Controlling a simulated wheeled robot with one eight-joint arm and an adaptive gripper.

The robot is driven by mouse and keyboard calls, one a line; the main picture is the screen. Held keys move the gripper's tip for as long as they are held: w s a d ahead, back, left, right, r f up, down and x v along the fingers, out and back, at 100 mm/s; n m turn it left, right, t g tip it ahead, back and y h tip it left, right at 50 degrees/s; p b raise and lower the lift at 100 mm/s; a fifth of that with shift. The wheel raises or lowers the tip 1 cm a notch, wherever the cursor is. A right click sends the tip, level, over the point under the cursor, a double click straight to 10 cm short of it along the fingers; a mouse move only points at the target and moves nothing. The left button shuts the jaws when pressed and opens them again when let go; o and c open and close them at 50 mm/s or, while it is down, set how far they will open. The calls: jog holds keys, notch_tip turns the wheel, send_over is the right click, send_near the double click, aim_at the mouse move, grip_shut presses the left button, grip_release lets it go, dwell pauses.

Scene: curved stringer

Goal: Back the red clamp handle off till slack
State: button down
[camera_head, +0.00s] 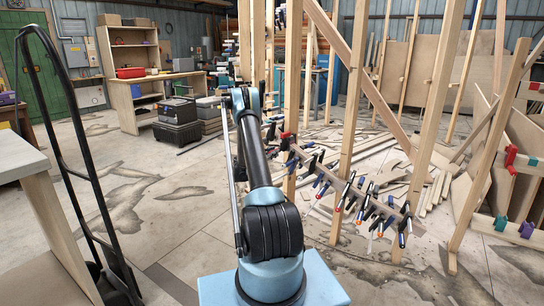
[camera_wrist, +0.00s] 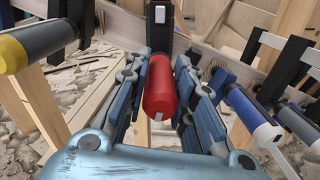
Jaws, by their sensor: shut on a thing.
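The red clamp handle (camera_wrist: 160,88) is in the middle of the wrist view, a red cylinder pointing toward the camera from a dark clamp bar (camera_wrist: 161,22). My gripper (camera_wrist: 162,85) has its blue fingers on both sides of the handle and is shut on it. In the head view my arm reaches toward the row of clamps on the curved wooden stringer (camera_head: 326,172). My gripper (camera_head: 272,133) is small there, near the left end of the row. A small red part (camera_head: 287,135) shows beside it, and the grip itself cannot be made out in that view.
A clamp with a yellow-tipped grey handle (camera_wrist: 40,42) is close on the left in the wrist view. A blue and white clamp handle (camera_wrist: 252,117) and more dark clamps stand close on the right. Wooden posts (camera_head: 350,110) rise around the stringer.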

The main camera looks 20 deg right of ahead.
jog(key=c, duration=1.3)
grip_release()
jog(key=shift+c, duration=0.2)
jog(key=v, duration=1.2)
jog(key=shift+v, duration=1.25)
